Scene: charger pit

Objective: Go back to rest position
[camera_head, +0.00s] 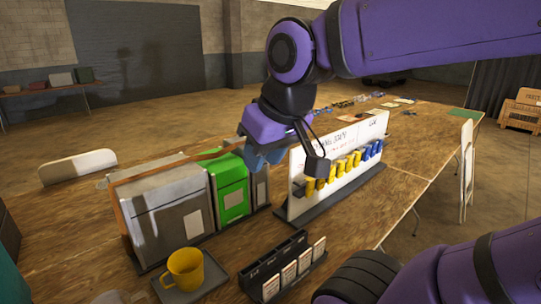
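My arm reaches in from the upper right and bends down at a dark wrist joint.
A grey bin (170,220) and a green bin (229,190) stand on the table (75,235). A yellow mug (185,268) sits on a tray. A white board (340,150) holds yellow and blue items. A black card rack (270,265) stands in front.

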